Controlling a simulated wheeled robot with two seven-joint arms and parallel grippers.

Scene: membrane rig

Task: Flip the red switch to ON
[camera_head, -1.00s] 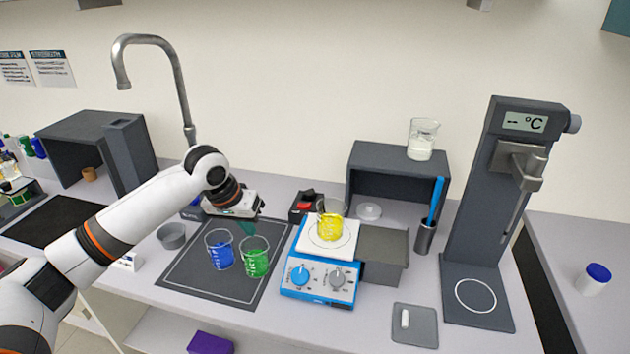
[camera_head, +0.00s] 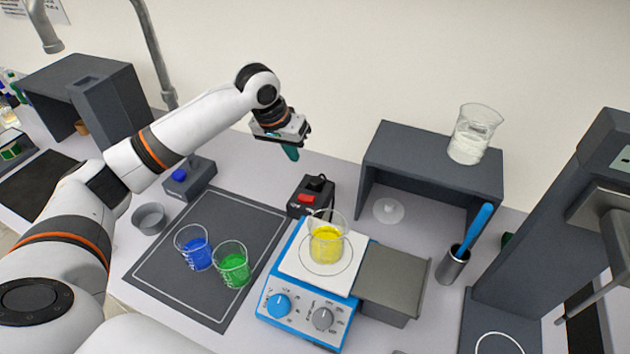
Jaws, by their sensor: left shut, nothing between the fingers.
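The red switch (camera_head: 306,198) sits on a small black box (camera_head: 318,190) behind the blue and white hotplate. The box has a black part on top at its back. Whether the switch stands at ON or OFF is too small to tell. My left gripper (camera_head: 291,153) is shut and empty, its teal fingertips pointing down. In the picture it is above and a little left of the switch box, apart from it. My right gripper is not in view.
A beaker of yellow liquid (camera_head: 326,240) stands on the hotplate (camera_head: 279,304) close to the switch box. Blue (camera_head: 197,252) and green (camera_head: 233,268) beakers stand on a dark mat (camera_head: 180,294). A grey shelf (camera_head: 440,180) with a glass beaker (camera_head: 473,136) on top is at the right.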

